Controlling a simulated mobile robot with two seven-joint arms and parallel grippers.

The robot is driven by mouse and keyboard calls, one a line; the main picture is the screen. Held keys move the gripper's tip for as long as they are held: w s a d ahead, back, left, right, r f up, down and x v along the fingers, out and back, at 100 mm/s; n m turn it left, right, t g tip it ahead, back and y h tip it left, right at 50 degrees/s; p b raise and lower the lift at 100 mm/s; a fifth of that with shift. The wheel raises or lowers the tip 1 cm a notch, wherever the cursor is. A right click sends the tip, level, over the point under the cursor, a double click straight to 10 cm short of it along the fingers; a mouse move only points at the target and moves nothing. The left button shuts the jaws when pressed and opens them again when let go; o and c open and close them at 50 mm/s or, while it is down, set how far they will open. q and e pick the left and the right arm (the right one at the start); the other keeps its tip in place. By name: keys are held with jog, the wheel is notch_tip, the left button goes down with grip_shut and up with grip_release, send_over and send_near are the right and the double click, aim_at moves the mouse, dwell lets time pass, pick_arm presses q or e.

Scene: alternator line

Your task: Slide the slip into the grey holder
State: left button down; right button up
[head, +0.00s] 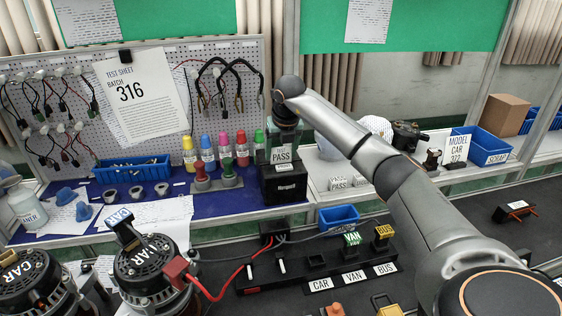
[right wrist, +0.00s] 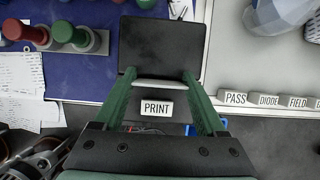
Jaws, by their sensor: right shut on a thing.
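The white slip marked PASS (head: 281,154) stands just above the front of the black printer (head: 284,187). My right gripper (head: 283,136) has its green fingers on either side of the slip and is shut on it. In the right wrist view the slip (right wrist: 165,87) shows as a thin pale edge between the fingertips, beside the black printer top (right wrist: 160,48). I cannot tell whether its lower edge is clear of the printer. Small grey blocks (head: 338,183) with labels stand to the right; I cannot tell which thing is the grey holder. My left gripper is not in view.
Colored bottles (head: 205,155) and a grey stand with red and green stamps (head: 215,182) are left of the printer. A blue bin (head: 338,217) is below the shelf edge. Alternators (head: 150,272) and a CAR/VAN/BUS strip (head: 318,275) lie in front.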

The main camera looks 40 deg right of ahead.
jog(key=c, duration=0.3)
jog(key=shift+r, duration=0.1)
